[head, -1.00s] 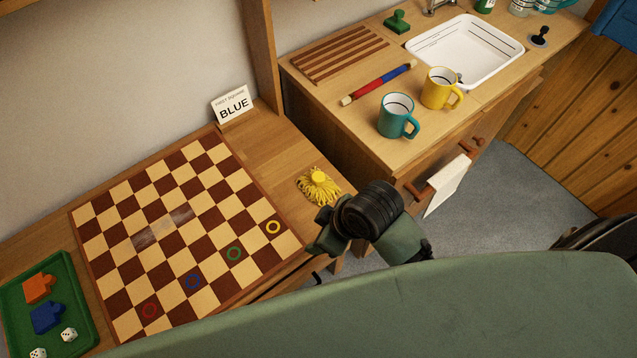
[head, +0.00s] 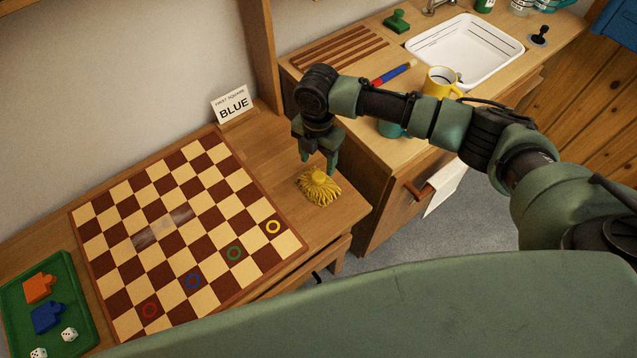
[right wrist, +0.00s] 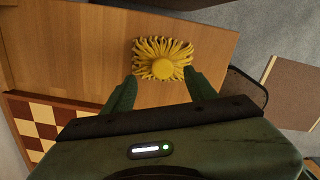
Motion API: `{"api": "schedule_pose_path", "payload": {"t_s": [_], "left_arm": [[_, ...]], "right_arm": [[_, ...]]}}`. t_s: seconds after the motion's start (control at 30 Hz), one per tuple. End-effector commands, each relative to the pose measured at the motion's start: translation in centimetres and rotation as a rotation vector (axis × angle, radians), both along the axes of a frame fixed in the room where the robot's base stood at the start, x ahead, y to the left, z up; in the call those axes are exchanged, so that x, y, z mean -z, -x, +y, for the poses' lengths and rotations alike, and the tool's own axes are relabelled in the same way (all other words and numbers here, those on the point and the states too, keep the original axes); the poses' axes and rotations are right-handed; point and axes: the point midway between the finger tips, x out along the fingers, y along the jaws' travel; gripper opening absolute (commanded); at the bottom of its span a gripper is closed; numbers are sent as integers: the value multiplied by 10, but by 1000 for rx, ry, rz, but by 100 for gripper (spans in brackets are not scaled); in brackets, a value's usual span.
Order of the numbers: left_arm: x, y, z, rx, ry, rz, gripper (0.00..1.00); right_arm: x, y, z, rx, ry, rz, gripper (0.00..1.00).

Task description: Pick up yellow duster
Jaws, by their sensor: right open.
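The yellow duster (head: 320,188) lies on the wooden desk beside the checkered board, a shaggy fringe with a round knob on top. It also shows in the right wrist view (right wrist: 162,62), ahead of and between the two fingers. My right gripper (head: 318,168) is open and points down just above the duster; in the head view its fingers partly overlap the knob. In the right wrist view my right gripper (right wrist: 160,88) is empty, with its fingertips on either side of the knob's line. My left gripper is not in view.
The checkerboard (head: 190,235) with coloured rings lies left of the duster. A "BLUE" card (head: 232,104) stands behind it. A green tray (head: 88,316) is at far left. A counter with a yellow mug (head: 438,82), a mostly hidden teal mug (head: 391,129) and a white sink (head: 465,50) is to the right.

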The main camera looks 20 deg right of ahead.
Motion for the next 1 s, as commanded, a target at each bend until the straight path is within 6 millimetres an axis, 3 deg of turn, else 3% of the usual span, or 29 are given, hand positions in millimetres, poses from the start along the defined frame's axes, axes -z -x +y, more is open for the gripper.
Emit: {"api": "schedule_pose_path", "payload": {"t_s": [0.53,0.83,0.87,1.0], "left_arm": [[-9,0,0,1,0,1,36],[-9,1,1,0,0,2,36],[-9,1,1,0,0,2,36],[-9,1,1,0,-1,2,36]], "right_arm": [[68,5,-2,-4,3,2,57],[75,4,-1,-5,1,0,57],[75,4,-1,-5,1,0,54],[74,4,-1,-4,1,0,15]]}}
